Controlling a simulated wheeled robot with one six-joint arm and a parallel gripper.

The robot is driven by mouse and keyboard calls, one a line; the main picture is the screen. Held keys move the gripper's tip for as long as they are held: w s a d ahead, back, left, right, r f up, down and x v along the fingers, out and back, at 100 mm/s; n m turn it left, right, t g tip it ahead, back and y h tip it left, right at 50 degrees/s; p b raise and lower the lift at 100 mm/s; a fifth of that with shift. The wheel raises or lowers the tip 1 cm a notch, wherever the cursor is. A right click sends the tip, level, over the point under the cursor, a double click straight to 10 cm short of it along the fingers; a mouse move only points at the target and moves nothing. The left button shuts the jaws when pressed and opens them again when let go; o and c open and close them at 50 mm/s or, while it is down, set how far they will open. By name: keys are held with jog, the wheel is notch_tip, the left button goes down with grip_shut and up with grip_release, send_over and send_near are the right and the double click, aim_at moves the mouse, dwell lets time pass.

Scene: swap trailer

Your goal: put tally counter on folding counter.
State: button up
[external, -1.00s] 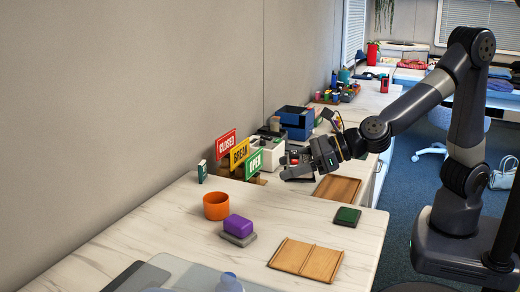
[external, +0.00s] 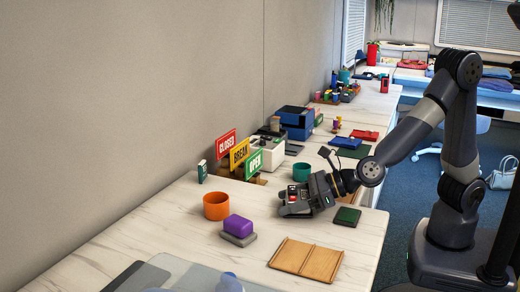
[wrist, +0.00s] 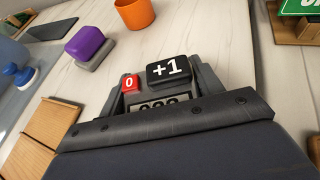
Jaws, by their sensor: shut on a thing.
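The tally counter (wrist: 150,92) is grey with a red 0 button, a black +1 key and a partly hidden number display in the wrist view. My gripper (external: 296,203) is shut on it; the counter also shows between the jaws in the external view (external: 293,192). The white marbled surface, which looks like the folding counter (external: 190,258), lies below and around my gripper. I cannot tell whether the tally counter touches it. My gripper is right of the orange cup and left of the dark green pad.
An orange cup (external: 216,206), a purple block on a grey base (external: 238,229), a wooden tray (external: 306,261) and a dark green pad (external: 347,216) surround my gripper. CLOSED, BREAK and OPEN signs (external: 239,155) stand behind.

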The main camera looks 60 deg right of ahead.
jog(key=shift+f, duration=0.15)
jog(key=o, duration=1.3)
jog(key=shift+r, duration=0.3)
jog(key=p+v, duration=0.2)
jog(key=v, duration=0.9)
jog(key=shift+s+d, duration=0.25)
jog(key=shift+s, duration=0.15)
